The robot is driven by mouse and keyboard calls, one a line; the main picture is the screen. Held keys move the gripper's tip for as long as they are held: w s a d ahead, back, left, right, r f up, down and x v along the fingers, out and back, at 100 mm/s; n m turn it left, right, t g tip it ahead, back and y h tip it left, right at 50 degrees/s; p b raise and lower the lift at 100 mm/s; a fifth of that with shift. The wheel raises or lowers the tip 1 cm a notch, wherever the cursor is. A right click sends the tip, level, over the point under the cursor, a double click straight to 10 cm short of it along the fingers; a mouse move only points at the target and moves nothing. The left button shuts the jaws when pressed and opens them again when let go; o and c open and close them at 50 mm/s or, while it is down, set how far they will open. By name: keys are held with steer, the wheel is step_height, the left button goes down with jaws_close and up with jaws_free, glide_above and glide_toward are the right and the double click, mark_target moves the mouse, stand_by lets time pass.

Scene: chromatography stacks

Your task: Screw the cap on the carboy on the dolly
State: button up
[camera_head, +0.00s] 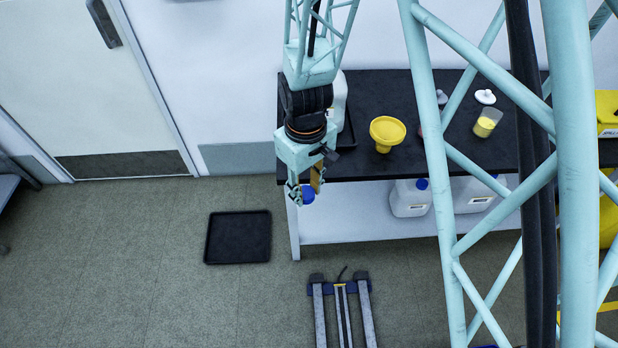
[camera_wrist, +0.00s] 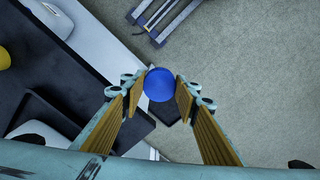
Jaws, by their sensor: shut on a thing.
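My gripper (camera_head: 305,190) is shut on a blue cap (camera_wrist: 159,84), which sits between the two yellow-padded fingertips in the wrist view. In the head view the blue cap (camera_head: 308,195) shows low at the fingertips, in front of the left end of the black bench. The cap is held in the air beyond the bench edge. I cannot make out a carboy on a dolly in either view. A white carboy (camera_head: 339,103) stands on the bench, partly hidden behind my arm.
A yellow funnel (camera_head: 387,131) and a beaker of yellow contents (camera_head: 487,122) stand on the black bench (camera_head: 385,165). Capped carboys (camera_head: 410,200) stand on the shelf below. A black tray (camera_head: 238,237) and a low railed frame (camera_head: 341,300) lie on the floor.

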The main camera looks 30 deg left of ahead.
steer(key=w+d+f+m, duration=0.1)
steer(key=w+d+m, duration=0.6)
steer(key=w+d, duration=1.3)
steer(key=w+d+m, duration=0.3)
steer(key=d, duration=1.1)
steer(key=w+d+f+m, duration=0.1)
steer(key=w+d+m, duration=0.3)
steer(key=d, duration=1.1)
steer(key=shift+d, duration=0.15)
steer(key=shift+d, duration=0.1)
